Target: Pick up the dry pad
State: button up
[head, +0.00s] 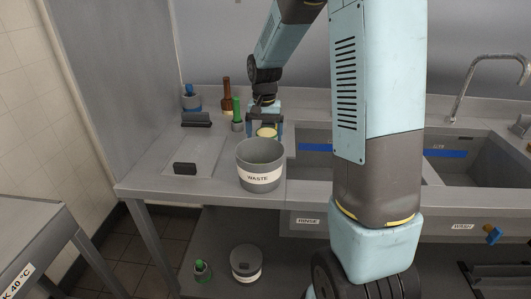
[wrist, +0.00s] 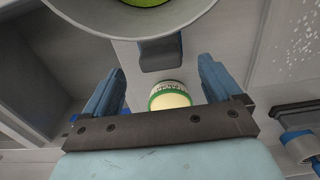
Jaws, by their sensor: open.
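My gripper (head: 265,127) is open, with its jaws pointing down behind the waste bin. In the wrist view my gripper (wrist: 162,75) shows two blue fingers spread apart. A round thing with a pale yellow top and a green-edged, lettered side (wrist: 170,98) shows between them, not gripped; its yellow top also shows in the head view (head: 266,132). No readable label tells which one is the dry pad.
The grey bin marked WASTE (head: 261,168) stands close in front of my gripper; something green shows inside it in the wrist view. A green-topped bottle (head: 237,113), a brown bottle (head: 227,95) and a blue-topped container (head: 192,99) stand left. The rinse sink (head: 310,172) opens right.

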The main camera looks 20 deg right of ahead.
jog(key=shift+f, duration=2.65)
jog(key=shift+a, duration=0.1)
jog(key=c, duration=1.2)
notch_tip(320, 180, up, 18)
jog(key=shift+r, duration=0.1)
jog(key=shift+c, duration=0.2)
jog(key=o, duration=0.6)
jog(key=c, duration=0.4)
jog(key=shift+s, duration=0.15)
